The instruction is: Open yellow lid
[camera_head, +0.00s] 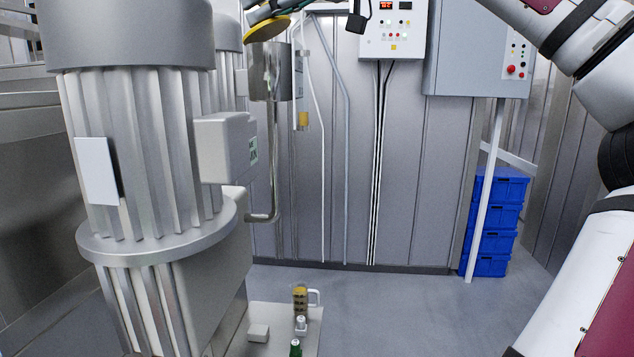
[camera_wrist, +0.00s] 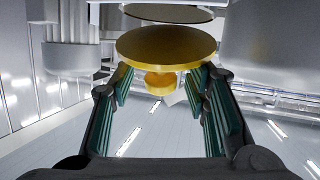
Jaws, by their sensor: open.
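The yellow lid (camera_head: 268,28) is a round disc at the top of the head view. It sits tilted at the mouth of a shiny steel cylinder (camera_head: 270,75), with its edge above the cylinder's rim. In the wrist view the lid (camera_wrist: 165,45) shows as a wide disc with a small yellow knob (camera_wrist: 160,83). My gripper (camera_wrist: 162,100) is open, with green-padded fingers on either side of the knob. I cannot tell whether the pads touch it. In the head view my gripper (camera_head: 272,10) is partly cut off above the lid.
A large ribbed steel machine (camera_head: 140,150) stands close on the left. A control panel (camera_head: 393,30) and a grey cabinet (camera_head: 475,50) hang on the back wall. Blue crates (camera_head: 495,225) are stacked at right. A low platform (camera_head: 310,340) holds a jug and small bottles.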

